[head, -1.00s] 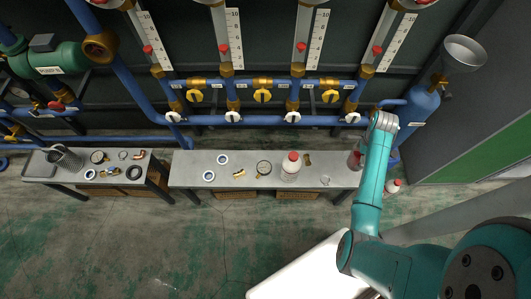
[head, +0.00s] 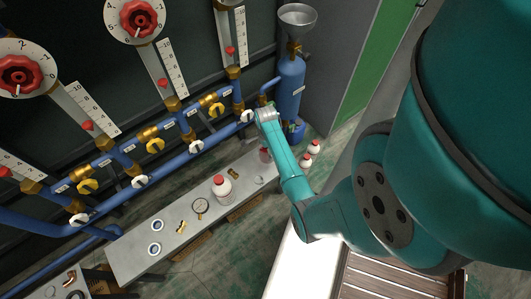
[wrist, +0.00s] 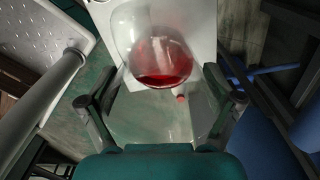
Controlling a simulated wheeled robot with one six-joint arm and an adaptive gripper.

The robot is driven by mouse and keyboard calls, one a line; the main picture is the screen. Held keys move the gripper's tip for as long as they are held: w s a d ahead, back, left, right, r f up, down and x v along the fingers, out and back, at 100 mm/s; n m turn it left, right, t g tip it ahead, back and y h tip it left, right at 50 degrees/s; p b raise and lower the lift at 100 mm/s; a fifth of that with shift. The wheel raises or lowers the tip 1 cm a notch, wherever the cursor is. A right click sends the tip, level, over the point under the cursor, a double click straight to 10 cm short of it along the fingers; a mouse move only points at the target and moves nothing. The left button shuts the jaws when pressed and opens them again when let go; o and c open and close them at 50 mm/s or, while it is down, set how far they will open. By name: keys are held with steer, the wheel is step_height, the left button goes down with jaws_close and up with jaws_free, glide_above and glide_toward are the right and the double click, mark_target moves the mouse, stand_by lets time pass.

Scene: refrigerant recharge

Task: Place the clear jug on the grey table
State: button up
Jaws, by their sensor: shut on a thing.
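The clear jug (wrist: 150,50) is see-through and holds red liquid. In the wrist view it lies between the fingers of my gripper (wrist: 163,78), which is shut on it. In the head view the jug (head: 264,155) shows beside my wrist, partly hidden by the arm, at the right end of the grey table (head: 133,243). A pale surface (wrist: 202,22) shows behind the jug in the wrist view. I cannot tell whether the jug touches the table.
Two red-capped bottles (head: 306,160) stand on the floor at right. A blue cylinder (head: 289,88) and pipes line the back.

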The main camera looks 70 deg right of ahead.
steer(key=shift+f, duration=1.6)
steer(key=o, duration=1.4)
steer(key=shift+f, duration=0.1)
steer(key=shift+o, duration=0.2)
